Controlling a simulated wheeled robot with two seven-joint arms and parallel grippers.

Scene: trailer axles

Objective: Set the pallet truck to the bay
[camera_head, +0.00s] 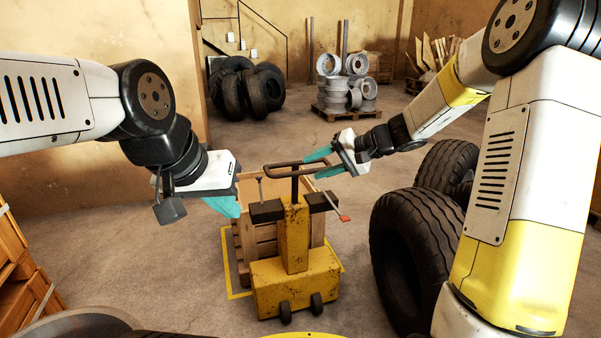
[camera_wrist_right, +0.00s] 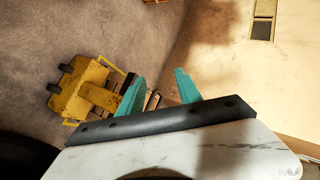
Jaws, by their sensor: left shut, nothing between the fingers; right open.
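The yellow pallet truck (camera_head: 294,268) stands upright in the middle of the head view, its two small black wheels toward me and its dark handle bar (camera_head: 297,166) on top. It also shows in the right wrist view (camera_wrist_right: 82,92). The bay is a yellow floor outline (camera_head: 229,263), partly hidden by the truck and a wooden crate. My left gripper (camera_head: 228,208) is shut and empty, left of the truck's handle. My right gripper (camera_head: 315,163) is open, its teal fingers near the handle's right end. I cannot tell whether they touch it.
The wooden crate (camera_head: 245,210) stands right behind the truck, inside the outline. Large tyres (camera_head: 408,260) stand close on the right. Wooden crates (camera_head: 20,270) are at the left edge. Stacked tyres (camera_head: 245,90) and metal rims (camera_head: 346,90) are at the back. Floor left of the outline is clear.

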